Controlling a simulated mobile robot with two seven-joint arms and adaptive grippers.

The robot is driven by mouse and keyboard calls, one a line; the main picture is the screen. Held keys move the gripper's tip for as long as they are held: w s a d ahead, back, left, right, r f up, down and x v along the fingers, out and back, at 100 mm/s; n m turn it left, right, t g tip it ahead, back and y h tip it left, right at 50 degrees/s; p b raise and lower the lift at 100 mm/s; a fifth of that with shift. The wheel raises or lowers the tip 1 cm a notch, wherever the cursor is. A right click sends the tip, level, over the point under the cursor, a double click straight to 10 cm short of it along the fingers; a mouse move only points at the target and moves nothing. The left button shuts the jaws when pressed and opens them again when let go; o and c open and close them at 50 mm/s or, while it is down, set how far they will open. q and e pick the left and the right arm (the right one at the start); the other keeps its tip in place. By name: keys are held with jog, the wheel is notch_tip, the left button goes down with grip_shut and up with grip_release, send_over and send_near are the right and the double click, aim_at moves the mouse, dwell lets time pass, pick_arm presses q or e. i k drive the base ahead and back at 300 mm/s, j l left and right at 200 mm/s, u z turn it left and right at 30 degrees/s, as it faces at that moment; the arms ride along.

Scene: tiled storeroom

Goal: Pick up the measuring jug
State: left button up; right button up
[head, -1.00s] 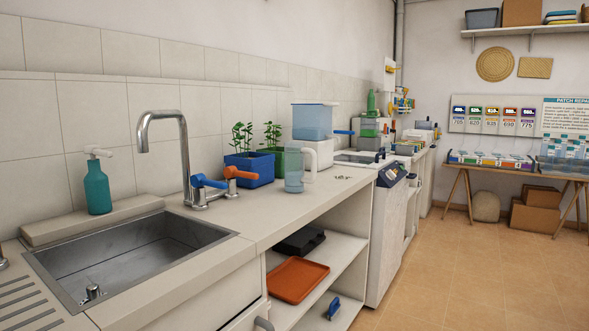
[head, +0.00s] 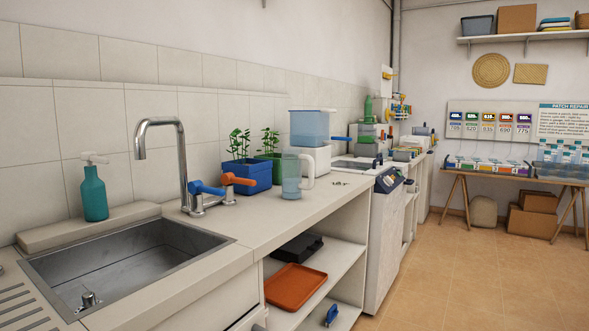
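The measuring jug (head: 291,176) is a clear, bluish cylinder with a white handle on its right side. It stands upright on the pale counter (head: 262,228), in front of the green plant pot and the white appliance with the blue tank. Neither of my grippers shows in the head view.
A steel sink (head: 130,262) with a tall tap (head: 183,160) and blue and orange levers is at the left. A teal soap bottle (head: 94,194) stands behind it. A blue planter (head: 248,175) is left of the jug. Open floor (head: 460,270) lies to the right.

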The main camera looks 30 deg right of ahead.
aim_at(292, 187)
jog(key=i+l+u, duration=0.1)
jog(key=l, duration=0.55)
jog(key=i+l+u, duration=0.1)
jog(key=l, duration=0.6)
jog(key=i+l+u, duration=0.1)
jog(key=l, duration=0.55)
